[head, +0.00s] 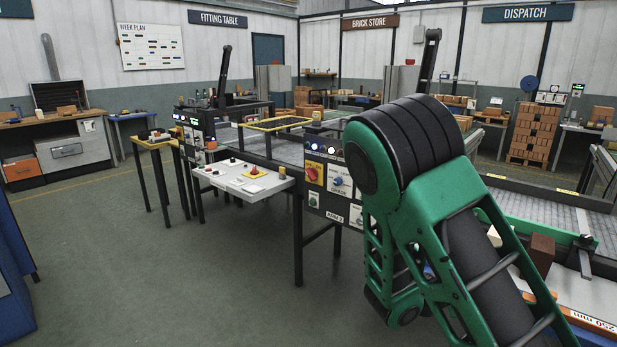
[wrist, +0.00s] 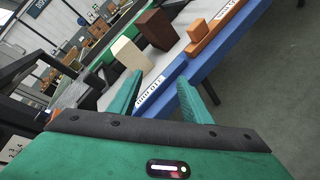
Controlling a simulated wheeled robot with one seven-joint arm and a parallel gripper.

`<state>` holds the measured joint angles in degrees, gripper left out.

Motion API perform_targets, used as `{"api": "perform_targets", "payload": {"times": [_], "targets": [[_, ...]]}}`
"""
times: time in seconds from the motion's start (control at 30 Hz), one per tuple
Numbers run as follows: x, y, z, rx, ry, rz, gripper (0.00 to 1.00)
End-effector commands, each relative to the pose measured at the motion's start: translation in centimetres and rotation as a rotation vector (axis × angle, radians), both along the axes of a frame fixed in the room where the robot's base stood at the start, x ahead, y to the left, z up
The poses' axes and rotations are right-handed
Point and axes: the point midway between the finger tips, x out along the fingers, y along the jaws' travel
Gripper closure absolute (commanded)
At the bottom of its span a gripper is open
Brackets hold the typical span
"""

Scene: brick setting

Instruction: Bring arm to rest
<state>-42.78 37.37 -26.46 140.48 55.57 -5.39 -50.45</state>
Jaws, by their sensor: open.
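My gripper (wrist: 159,79) shows in the wrist view with its two green fingers spread apart and nothing between them. Beyond the fingertips, a cream block (wrist: 131,55) and a dark brown block (wrist: 157,29) stand on a pale surface. An orange brick piece (wrist: 203,39) lies to their right, near the blue edge. In the head view my green and black arm fills the right middle, bent at a large joint. The gripper itself cannot be made out there. The brown block (head: 541,252) and cream block (head: 494,237) show behind the arm.
A conveyor line (head: 290,150) runs behind my arm, with a white control panel (head: 242,180) jutting forward. A small yellow-edged table (head: 153,143) stands to its left. Open grey floor (head: 150,260) lies at left. Stacked bricks (head: 533,130) stand at the back right.

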Motion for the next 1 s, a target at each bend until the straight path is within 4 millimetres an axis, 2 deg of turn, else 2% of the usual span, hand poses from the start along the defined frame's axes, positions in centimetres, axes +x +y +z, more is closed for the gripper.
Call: {"api": "perform_targets", "payload": {"times": [0.03, 0.2, 0.4, 0.67, 1.0], "targets": [[-1.5, -1.6, 0.0, 0.076, -0.031, -0.082, 0.56], [-6.5, -4.8, -0.6, 0.306, -0.122, -0.34, 0.56], [-12.2, -6.2, -0.8, 0.55, -0.227, -0.625, 0.56], [-18.6, -5.3, 0.2, 0.831, -0.347, -0.96, 0.56], [-25.9, -1.6, 3.8, 1.127, -0.472, -1.322, 0.56]]}}
